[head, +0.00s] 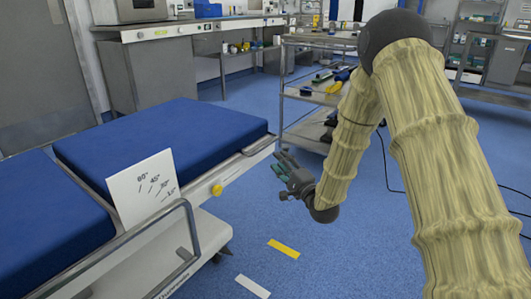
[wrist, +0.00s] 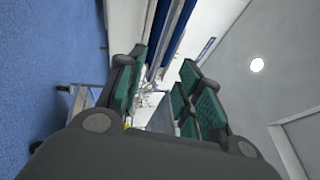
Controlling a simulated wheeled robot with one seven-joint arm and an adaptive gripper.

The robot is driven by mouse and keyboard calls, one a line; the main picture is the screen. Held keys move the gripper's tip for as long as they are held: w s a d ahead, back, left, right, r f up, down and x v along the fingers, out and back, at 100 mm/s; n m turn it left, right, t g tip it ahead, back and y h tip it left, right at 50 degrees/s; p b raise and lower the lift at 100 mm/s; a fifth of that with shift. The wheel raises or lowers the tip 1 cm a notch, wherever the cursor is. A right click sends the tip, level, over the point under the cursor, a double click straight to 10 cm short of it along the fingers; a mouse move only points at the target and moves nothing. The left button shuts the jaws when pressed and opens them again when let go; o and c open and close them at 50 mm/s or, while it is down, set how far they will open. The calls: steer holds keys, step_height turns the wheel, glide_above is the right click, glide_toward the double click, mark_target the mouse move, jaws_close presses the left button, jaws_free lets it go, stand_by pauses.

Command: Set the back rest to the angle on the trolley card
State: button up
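The operating table's back rest, a thick blue pad (head: 165,145), appears to lie flat in the head view. A white angle plate (head: 143,188) stands by its near edge, with marks that seem to read 60°, 45°, 30° and 15°. A yellow knob (head: 217,190) sits on the table's pale side rail. My gripper (head: 284,167) is right of the table end, apart from the knob and empty. In the wrist view, its teal-padded fingers (wrist: 160,82) are spread. I cannot make out an angle card on the trolley (head: 312,98).
The metal trolley behind my gripper carries several small tools and bottles. A grey rail (head: 192,228) runs along the table's near side. A yellow floor strip (head: 284,249) and a white one (head: 252,287) lie on open blue floor. A black cable (head: 388,170) runs at right.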

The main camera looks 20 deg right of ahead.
mark_target(265, 145)
steer(key=shift+b+x, duration=2.35)
steer(key=shift+x, duration=2.95)
jaws_close()
